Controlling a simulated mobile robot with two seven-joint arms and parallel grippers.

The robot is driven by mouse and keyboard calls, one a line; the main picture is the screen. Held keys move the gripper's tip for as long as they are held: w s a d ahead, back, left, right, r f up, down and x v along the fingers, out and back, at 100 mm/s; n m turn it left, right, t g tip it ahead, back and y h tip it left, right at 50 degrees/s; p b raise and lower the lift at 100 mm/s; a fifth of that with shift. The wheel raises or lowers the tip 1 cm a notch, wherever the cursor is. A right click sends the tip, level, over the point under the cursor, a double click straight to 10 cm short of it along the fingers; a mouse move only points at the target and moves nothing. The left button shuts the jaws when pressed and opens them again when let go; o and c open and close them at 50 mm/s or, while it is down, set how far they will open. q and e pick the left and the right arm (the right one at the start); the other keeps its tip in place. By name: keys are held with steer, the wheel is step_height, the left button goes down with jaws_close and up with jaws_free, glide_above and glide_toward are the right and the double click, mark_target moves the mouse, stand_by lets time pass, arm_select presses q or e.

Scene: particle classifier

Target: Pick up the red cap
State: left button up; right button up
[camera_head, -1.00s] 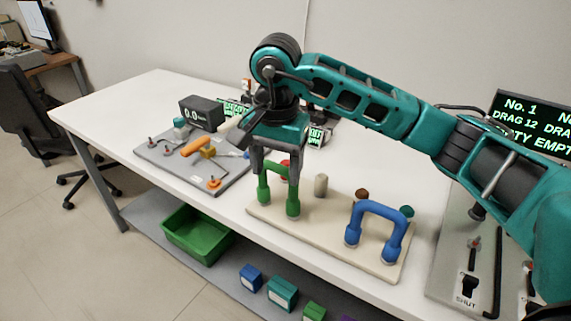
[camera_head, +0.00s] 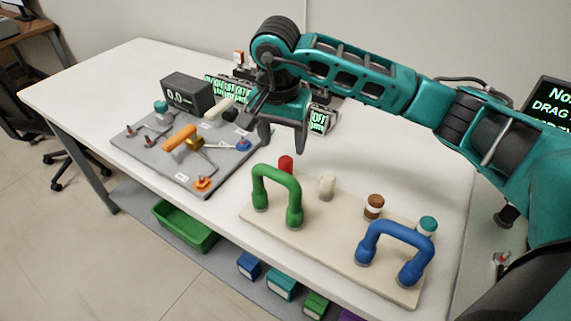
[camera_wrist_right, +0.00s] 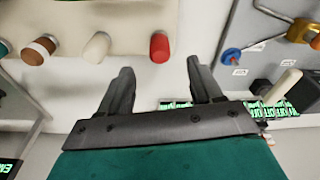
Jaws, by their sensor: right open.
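The red cap (camera_head: 286,164) stands on the beige board (camera_head: 330,238), behind the green handle (camera_head: 277,190). In the right wrist view the red cap (camera_wrist_right: 159,47) shows at the top, ahead of the fingers and between their lines. My right gripper (camera_head: 284,140) is open and empty, above the table behind and beside the red cap, apart from it. Its two fingers (camera_wrist_right: 161,85) also show spread in the right wrist view. My left gripper is in neither view.
On the board are a cream cap (camera_head: 327,185), a brown cap (camera_head: 374,206), a teal cap (camera_head: 427,226) and a blue handle (camera_head: 396,250). A grey board with tools (camera_head: 150,165) lies to the left. A green bin (camera_head: 185,228) sits on the shelf below.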

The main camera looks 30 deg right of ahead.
mark_target(286, 159)
steer(key=f, duration=0.5)
steer(key=d+f, duration=0.1)
steer(key=f, duration=0.1)
steer(key=shift+w+f, duration=0.25)
steer(key=shift+w, duration=0.15)
steer(key=shift+c, duration=0.2)
steer(key=c, duration=1)
